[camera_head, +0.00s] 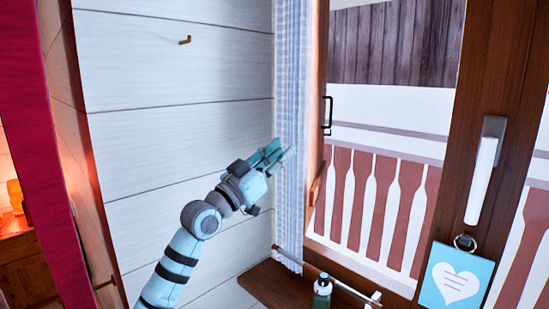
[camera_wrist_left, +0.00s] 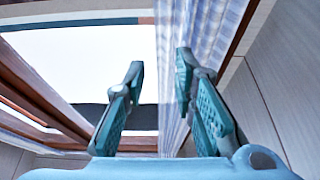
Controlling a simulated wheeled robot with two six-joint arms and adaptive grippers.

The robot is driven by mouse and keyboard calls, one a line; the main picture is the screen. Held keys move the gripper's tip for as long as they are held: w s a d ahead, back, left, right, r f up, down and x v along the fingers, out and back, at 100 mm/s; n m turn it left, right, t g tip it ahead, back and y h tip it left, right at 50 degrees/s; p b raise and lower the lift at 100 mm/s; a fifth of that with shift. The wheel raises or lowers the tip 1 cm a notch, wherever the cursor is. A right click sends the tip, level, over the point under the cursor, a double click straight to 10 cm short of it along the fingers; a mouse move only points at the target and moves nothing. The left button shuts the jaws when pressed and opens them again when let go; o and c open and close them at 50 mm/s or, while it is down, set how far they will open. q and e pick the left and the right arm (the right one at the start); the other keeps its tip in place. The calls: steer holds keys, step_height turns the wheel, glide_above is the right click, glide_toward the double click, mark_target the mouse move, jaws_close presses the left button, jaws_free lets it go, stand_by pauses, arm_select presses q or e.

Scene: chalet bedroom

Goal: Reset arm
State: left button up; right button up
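My left arm reaches up from the bottom of the head view. Its gripper (camera_head: 281,152) is raised in front of the sheer curtain (camera_head: 290,75) beside the window. In the left wrist view, the two teal fingers of the left gripper (camera_wrist_left: 160,75) stand apart with nothing held between them. The curtain (camera_wrist_left: 200,30) hangs behind the right finger in that view; whether they touch cannot be told. My right arm and gripper are in neither view.
A window with a wooden frame (camera_head: 317,110) and a door-like frame with a white handle (camera_head: 482,170) are at right. A blue heart sign (camera_head: 456,275) hangs there. A green bottle (camera_head: 322,292) stands by a wooden shelf (camera_head: 270,284). A brass hook (camera_head: 185,40) is on the white wall.

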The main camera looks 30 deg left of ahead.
arm_select(q)
steer(key=shift+v, duration=1.25)
steer(key=shift+f, duration=0.1)
